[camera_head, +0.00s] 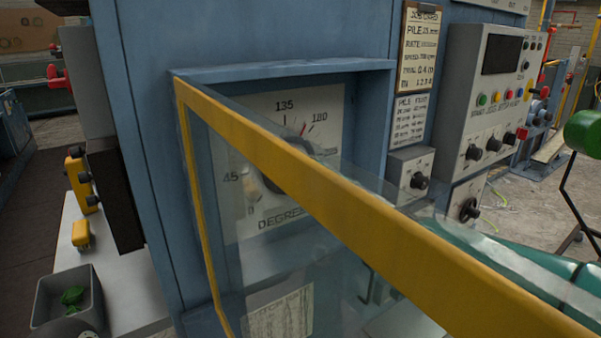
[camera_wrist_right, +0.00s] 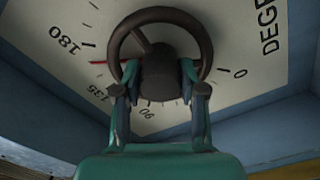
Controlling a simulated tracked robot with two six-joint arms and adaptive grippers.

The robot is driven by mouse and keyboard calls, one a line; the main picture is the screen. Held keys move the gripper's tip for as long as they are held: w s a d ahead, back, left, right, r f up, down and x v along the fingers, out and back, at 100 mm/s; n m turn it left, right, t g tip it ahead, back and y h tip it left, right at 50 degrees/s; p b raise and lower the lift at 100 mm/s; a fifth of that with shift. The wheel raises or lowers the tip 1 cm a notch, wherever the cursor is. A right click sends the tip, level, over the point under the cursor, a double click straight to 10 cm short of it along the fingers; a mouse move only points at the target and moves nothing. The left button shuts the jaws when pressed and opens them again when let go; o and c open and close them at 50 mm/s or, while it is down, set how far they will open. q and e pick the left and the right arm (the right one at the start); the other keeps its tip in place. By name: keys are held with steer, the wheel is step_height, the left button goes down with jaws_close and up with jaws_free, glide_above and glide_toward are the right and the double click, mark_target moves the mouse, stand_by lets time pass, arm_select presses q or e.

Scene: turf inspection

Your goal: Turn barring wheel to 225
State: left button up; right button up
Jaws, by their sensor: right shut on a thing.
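The barring wheel (camera_wrist_right: 204,38) is a dark ring with a spoke and a central hub, set over a white degree dial (camera_wrist_right: 70,82). My right gripper (camera_wrist_right: 159,82), with teal and dark fingers, is shut on the wheel, a finger on each side of its hub. A red pointer (camera_wrist_right: 98,62) lies between the 135 and 180 marks. In the head view the dial (camera_head: 255,112) sits in a blue recess, with the wheel partly hidden behind the guard's yellow frame. My left gripper is not in view.
A clear guard door with a yellow frame (camera_head: 250,127) stands open across the recess. A control panel (camera_head: 455,100) and a small knob box (camera_head: 407,165) are at right. A grey bin (camera_head: 45,300) with green scraps and yellow items (camera_head: 81,233) are at left.

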steer(key=shift+m, duration=0.3)
steer(key=m+p, duration=0.1)
steer(key=m, duration=0.4)
steer(key=shift+m, duration=0.3)
steer(key=m+p, duration=0.1)
steer(key=m, duration=0.4)
steer(key=shift+r, duration=0.1)
steer(key=shift+m, duration=0.3)
steer(key=o, duration=0.9)
steer(key=shift+o, duration=1.2)
steer(key=shift+w, duration=0.15)
